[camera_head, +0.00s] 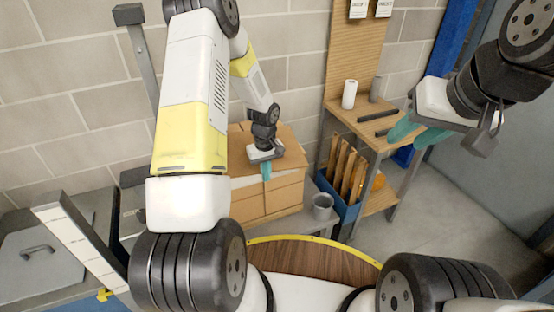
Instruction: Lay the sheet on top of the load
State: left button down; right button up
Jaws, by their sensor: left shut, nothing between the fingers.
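The load is a stack of brown cartons (262,205) standing against the wall in the middle of the view. A flat brown top surface (290,147) covers it, and a pale band shows below its front edge. I cannot tell whether this top is the sheet or part of the cartons. My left gripper (266,171) points down at the front edge of the top, its teal fingers together with nothing between them. It hides part of the edge. My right gripper (416,136) is raised at the right, far from the load, its teal fingers apart and empty.
A wooden shelf unit (372,128) right of the load holds a white roll (349,94) and dark bars. A blue bin (338,207) with upright brown boards and a grey bucket (322,207) stand near the load. Floor at right is clear.

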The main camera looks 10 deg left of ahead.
pick_arm(q)
jog(key=shift+w+a, duration=0.15)
jog(key=shift+w, duration=0.05)
jog(key=w+a, duration=0.2)
jog(key=w, duration=0.1)
jog(key=shift+w+a, duration=0.15)
dwell(0.5)
